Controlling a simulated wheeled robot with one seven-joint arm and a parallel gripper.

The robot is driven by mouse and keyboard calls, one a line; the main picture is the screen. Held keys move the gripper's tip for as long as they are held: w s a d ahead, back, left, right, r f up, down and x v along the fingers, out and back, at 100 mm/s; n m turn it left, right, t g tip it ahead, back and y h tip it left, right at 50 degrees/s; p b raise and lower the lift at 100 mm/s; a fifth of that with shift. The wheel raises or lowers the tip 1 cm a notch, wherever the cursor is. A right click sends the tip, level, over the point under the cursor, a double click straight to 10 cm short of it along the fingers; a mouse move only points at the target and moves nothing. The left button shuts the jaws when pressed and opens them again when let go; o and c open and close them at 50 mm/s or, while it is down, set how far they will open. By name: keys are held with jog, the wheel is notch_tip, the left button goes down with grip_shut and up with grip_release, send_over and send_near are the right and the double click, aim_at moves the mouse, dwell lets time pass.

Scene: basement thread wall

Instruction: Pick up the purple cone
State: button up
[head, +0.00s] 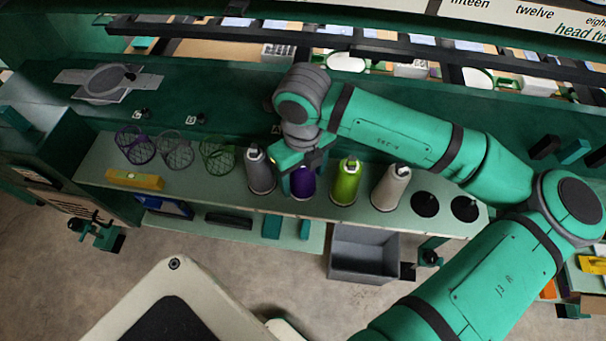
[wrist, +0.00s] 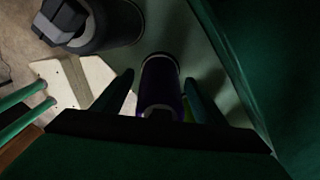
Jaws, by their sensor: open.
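The purple cone (head: 303,181) stands upright on the pale green shelf, between a grey cone (head: 260,172) on its left and a lime green cone (head: 345,183) on its right. My gripper (head: 297,170) is over the purple cone and hides its top in the head view. In the wrist view the purple cone (wrist: 160,88) lies between the two fingers of my gripper (wrist: 158,92), with a dark gap showing on each side. The gripper is open.
The shelf (head: 215,182) also holds a cream cone (head: 390,188), two dark round holders at right, wire baskets (head: 175,148) and a yellow level (head: 135,179) at left. The grey cone (wrist: 105,25) stands close beside the gripper. A grey bin (head: 362,255) hangs below.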

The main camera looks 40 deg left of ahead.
jog(key=c, duration=1.3)
jog(key=shift+r, duration=0.1)
